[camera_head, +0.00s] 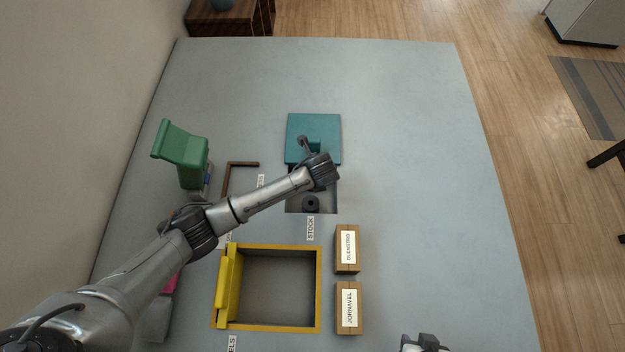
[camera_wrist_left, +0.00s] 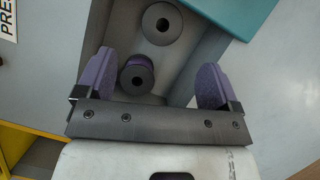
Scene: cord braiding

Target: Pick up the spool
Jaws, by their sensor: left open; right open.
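A spool with purple winding and a dark flange (camera_wrist_left: 136,78) lies in a grey open compartment between the fingers of my left gripper (camera_wrist_left: 154,68). A second, grey spool (camera_wrist_left: 162,22) is farther along the same compartment. My left gripper is open, with purple pads on each side, above the compartment; I cannot tell its height. In the head view one dark spool (camera_head: 311,204) shows in the compartment beside the STOCK label (camera_head: 310,228); my left wrist hides part of the compartment and the gripper's fingers. My right gripper (camera_head: 424,343) is at the bottom edge, mostly cut off.
A teal lid (camera_head: 313,126) adjoins the compartment's far side. A yellow-rimmed open box (camera_head: 319,290) and two labelled wooden blocks (camera_head: 347,263) (camera_head: 348,322) stand nearer. A green container (camera_head: 183,146) and a brown L-shaped bracket (camera_head: 226,177) are at left. The table's right side is clear.

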